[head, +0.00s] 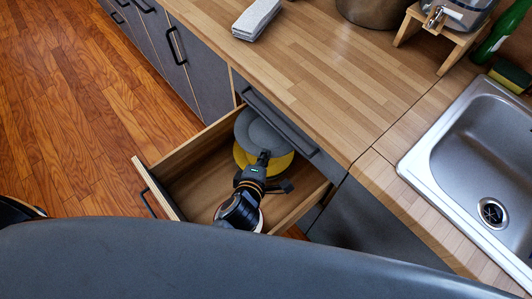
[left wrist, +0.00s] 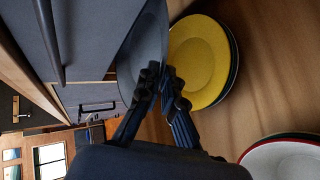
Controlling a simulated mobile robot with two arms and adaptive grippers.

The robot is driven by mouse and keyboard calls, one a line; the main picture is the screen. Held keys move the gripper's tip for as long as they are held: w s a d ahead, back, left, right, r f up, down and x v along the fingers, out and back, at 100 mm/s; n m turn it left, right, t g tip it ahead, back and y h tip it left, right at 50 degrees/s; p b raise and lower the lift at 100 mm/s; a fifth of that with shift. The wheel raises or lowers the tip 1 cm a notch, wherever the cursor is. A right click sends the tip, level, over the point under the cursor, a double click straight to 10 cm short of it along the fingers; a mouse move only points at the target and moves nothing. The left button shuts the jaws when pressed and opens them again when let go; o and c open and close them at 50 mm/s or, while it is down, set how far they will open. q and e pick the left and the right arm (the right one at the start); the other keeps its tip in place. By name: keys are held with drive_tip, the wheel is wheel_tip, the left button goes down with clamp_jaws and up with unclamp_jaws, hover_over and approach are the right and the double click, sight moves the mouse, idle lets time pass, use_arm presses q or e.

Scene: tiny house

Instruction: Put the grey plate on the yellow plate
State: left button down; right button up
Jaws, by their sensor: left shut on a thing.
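The grey plate (head: 257,127) is in the open drawer (head: 200,178), near the cabinet front, overlapping the yellow plate (head: 281,164) in the head view. My left gripper (head: 263,158) reaches into the drawer and is shut on the grey plate's rim. In the left wrist view, the grey plate (left wrist: 147,48) shows at a slant between the fingers (left wrist: 163,85). There the yellow plate (left wrist: 199,60) lies on top of darker plates, to the right of the grey one. I cannot tell whether the two plates touch. My right gripper is not in view.
A white plate with a red rim (left wrist: 285,160) lies elsewhere in the drawer, mostly hidden by my arm in the head view. The wooden counter (head: 310,70) overhangs behind the drawer. A steel sink (head: 480,150) is at right. The drawer's left part is empty.

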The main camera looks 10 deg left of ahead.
use_arm(q)
drive_tip(key=shift+x, duration=1.2)
drive_tip(key=shift+f+b, duration=0.35)
drive_tip(key=shift+f, duration=0.35)
drive_tip(key=c, duration=1.5)
unclamp_jaws()
drive_tip(key=shift+s, duration=0.1)
drive_tip(key=shift+r, duration=0.3)
drive_tip(key=p+v, duration=0.1)
drive_tip(key=v, duration=1.1)
drive_tip(key=shift+r, duration=0.25)
